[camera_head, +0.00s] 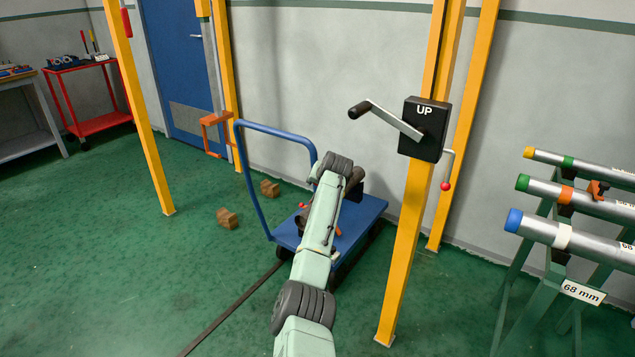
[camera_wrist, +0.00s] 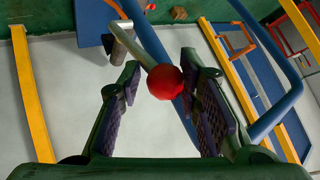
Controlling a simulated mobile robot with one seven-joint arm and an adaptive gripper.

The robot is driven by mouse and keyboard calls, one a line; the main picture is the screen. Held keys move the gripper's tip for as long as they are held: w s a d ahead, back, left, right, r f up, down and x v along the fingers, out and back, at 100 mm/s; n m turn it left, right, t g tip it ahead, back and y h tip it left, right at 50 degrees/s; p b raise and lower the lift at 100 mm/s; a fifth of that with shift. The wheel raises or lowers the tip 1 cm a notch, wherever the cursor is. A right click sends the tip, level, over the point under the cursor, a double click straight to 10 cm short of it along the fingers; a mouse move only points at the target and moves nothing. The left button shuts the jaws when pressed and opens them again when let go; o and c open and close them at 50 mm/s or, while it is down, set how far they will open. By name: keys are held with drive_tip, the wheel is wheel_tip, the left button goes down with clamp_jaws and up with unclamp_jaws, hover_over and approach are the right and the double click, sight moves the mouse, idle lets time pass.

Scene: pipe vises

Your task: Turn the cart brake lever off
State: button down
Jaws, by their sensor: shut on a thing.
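The blue cart (camera_head: 365,208) stands on the green floor by the wall, with a curved blue push handle (camera_head: 250,180). In the wrist view, a brake lever with a light metal shaft and a large red ball knob (camera_wrist: 165,82) lies between the two fingers of my gripper (camera_wrist: 160,66). My gripper is shut on the lever; the exact contact with the pads is hard to see. In the head view my arm covers most of the gripper. A small red ball (camera_head: 302,205) shows there beside the arm, over the cart deck.
A yellow post (camera_head: 405,250) carries a black winch box (camera_head: 424,130) marked UP, close to the right of my arm. Pipes (camera_head: 570,235) rest on green stands at right. Two wooden blocks (camera_head: 227,218) lie left of the cart. The floor at left is mostly clear.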

drive_tip(key=shift+w+a+r, duration=0.15)
drive_tip(key=shift+a+r, duration=0.15)
drive_tip(key=shift+a, duration=0.15)
drive_tip(key=c, duration=1.3)
unclamp_jaws()
drive_tip(key=shift+a, duration=0.1)
drive_tip(key=shift+f, duration=0.1)
drive_tip(key=shift+d+f, duration=0.1)
drive_tip(key=shift+d, duration=0.25)
drive_tip(key=v, duration=1.2)
drive_tip(key=shift+f, duration=0.1)
drive_tip(key=shift+c, duration=0.5)
